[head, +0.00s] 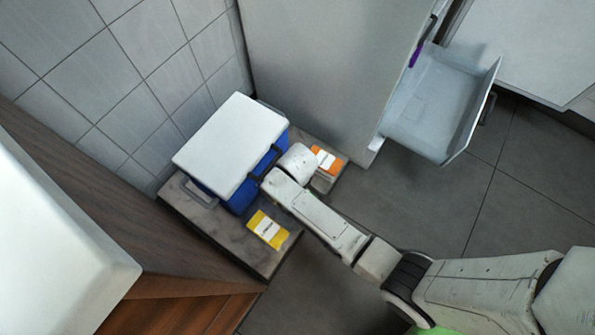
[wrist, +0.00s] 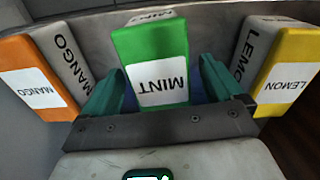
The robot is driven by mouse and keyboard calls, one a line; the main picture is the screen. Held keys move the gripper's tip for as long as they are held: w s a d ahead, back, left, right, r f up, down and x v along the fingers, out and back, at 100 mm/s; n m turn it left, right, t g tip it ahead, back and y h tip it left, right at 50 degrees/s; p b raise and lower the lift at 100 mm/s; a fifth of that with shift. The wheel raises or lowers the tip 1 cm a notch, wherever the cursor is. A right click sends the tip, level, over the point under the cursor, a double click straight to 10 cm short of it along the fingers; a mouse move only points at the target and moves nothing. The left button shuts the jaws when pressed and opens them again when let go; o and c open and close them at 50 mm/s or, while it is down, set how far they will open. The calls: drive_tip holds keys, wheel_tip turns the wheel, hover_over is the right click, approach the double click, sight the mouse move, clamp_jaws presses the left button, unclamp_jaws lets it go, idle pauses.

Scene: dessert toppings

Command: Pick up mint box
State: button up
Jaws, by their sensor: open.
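The mint box (wrist: 152,45) is green with a white label reading MINT, upside down in the wrist view. It stands between the two teal fingers of my gripper (wrist: 160,70), one finger on each side. My gripper is open around the box; a gap shows on the right side, and I cannot tell whether the left finger touches it. In the head view my arm hides the mint box and the gripper.
An orange mango box (wrist: 40,78) is on the left and a yellow lemon box (wrist: 285,72) on the right, close to the fingers. A blue cooler (head: 243,196) with a white lid stands on the low grey table (head: 205,224). An open drawer (head: 440,105) is at upper right.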

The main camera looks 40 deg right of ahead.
drive_tip(key=shift+c, duration=0.3)
drive_tip(key=c, duration=1.2)
drive_tip(key=shift+r, duration=0.1)
